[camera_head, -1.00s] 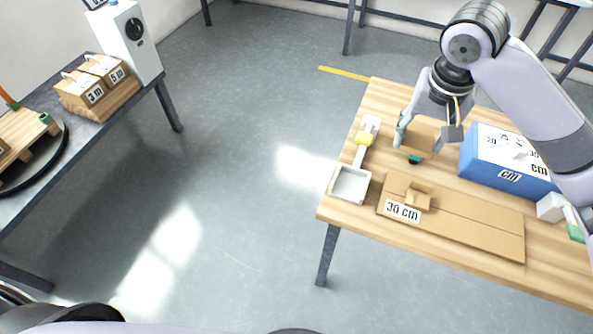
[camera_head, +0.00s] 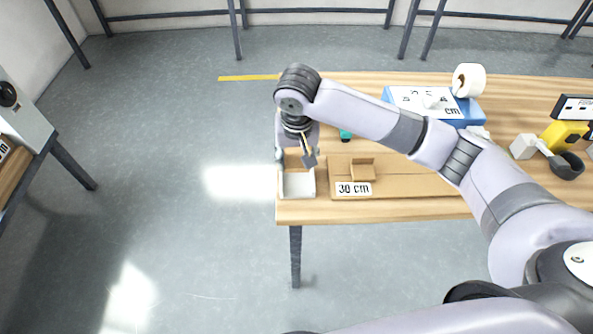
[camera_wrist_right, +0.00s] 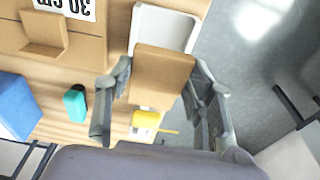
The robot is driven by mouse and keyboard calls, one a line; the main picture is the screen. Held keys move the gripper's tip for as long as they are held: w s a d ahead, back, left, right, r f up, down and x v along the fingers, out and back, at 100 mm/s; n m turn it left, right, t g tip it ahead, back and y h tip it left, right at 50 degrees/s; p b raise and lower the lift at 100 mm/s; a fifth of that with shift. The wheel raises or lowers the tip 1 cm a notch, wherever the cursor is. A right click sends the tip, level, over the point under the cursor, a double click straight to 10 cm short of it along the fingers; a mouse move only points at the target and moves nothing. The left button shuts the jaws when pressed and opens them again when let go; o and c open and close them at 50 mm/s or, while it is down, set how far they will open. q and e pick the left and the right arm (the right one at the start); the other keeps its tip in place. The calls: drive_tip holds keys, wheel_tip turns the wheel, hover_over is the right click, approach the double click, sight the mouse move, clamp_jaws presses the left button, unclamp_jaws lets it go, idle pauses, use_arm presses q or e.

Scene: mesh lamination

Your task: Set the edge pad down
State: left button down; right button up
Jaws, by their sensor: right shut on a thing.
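The edge pad (camera_wrist_right: 160,75) is a small brown cardboard block. In the right wrist view it sits between the two fingers of my right gripper (camera_wrist_right: 163,92), which is shut on it. In the head view my right gripper (camera_head: 296,157) points down at the table's left end, just behind the shallow white tray (camera_head: 298,184). In the wrist view the pad overlaps part of the tray (camera_wrist_right: 152,22); the gap beneath the pad is hard to judge. My left gripper is not in view.
A flat cardboard piece (camera_head: 415,187) with a "30 cm" label (camera_head: 353,188) lies right of the tray. A green object (camera_head: 345,135) and a blue box (camera_head: 468,113) stand behind. A yellow item (camera_wrist_right: 145,121) is near the gripper. Open floor lies left.

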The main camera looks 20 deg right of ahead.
hover_over(297, 184)
drive_tip(key=shift+f, duration=3)
drive_tip(key=shift+f, duration=0.15)
drive_tip(key=shift+s+f+p, duration=0.35)
drive_tip(key=shift+f, duration=0.1)
drive_tip(key=o, duration=0.6)
drive_tip(key=shift+c, duration=0.2)
drive_tip(key=o, duration=0.4)
drive_tip(key=shift+w+f, duration=0.1)
drive_tip(key=shift+f, duration=0.15)
drive_tip(key=shift+r, duration=0.1)
drive_tip(key=shift+r, duration=0.25)
drive_tip(key=r, duration=0.4)
drive_tip(key=s+r+b, duration=0.1)
drive_tip(key=r, duration=0.8)
drive_tip(key=shift+s+a, duration=0.2)
drive_tip(key=shift+a, duration=0.05)
